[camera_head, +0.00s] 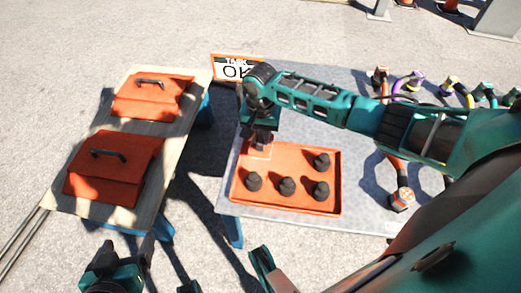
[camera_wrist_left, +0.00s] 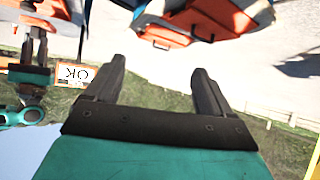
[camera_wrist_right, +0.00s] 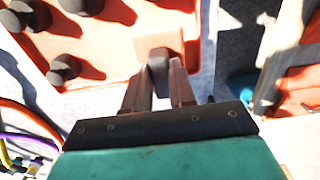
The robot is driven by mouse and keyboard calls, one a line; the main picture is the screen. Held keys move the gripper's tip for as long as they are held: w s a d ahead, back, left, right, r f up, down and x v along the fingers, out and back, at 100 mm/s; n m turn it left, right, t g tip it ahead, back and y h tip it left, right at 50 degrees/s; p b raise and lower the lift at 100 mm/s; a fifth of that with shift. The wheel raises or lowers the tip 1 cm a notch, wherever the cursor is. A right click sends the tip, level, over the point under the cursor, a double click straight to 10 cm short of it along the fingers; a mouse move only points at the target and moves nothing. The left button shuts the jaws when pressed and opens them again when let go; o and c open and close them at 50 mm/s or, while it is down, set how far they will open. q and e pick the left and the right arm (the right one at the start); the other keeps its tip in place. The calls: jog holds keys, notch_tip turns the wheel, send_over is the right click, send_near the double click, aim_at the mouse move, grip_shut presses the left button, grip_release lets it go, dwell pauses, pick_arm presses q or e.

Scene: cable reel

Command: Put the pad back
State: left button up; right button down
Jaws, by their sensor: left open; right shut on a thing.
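An orange tray (camera_head: 297,204) with several black knobs lies on the grey table. My right gripper (camera_head: 260,141) points down at the tray's far left corner, beside a pale-outlined square (camera_head: 257,153). In the right wrist view, my right gripper (camera_wrist_right: 160,88) is shut on a dark knob-like piece, which I take to be the pad's grip (camera_wrist_right: 159,61). A pale orange square block (camera_wrist_right: 167,38) shows just beyond it. I cannot tell whether it touches the tray. My left gripper (camera_wrist_left: 158,80) is open and empty, away from the tray.
Two orange covers with dark handles (camera_head: 115,163) (camera_head: 152,95) lie on a wooden-topped table (camera_head: 70,205) at left. Coloured cables with connectors (camera_head: 402,198) lie at right.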

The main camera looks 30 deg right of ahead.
aim_at(260, 147)
notch_tip(260, 147, down, 5)
jog(key=shift+r+b, duration=0.1)
jog(key=shift+b, duration=0.95)
jog(key=c, duration=1.4)
grip_release()
jog(key=o, duration=0.5)
jog(key=shift+c, duration=0.2)
pick_arm(q)
jog(key=shift+w+d+f, duration=0.15)
jog(key=shift+d+f, duration=0.2)
jog(key=shift+f, duration=0.1)
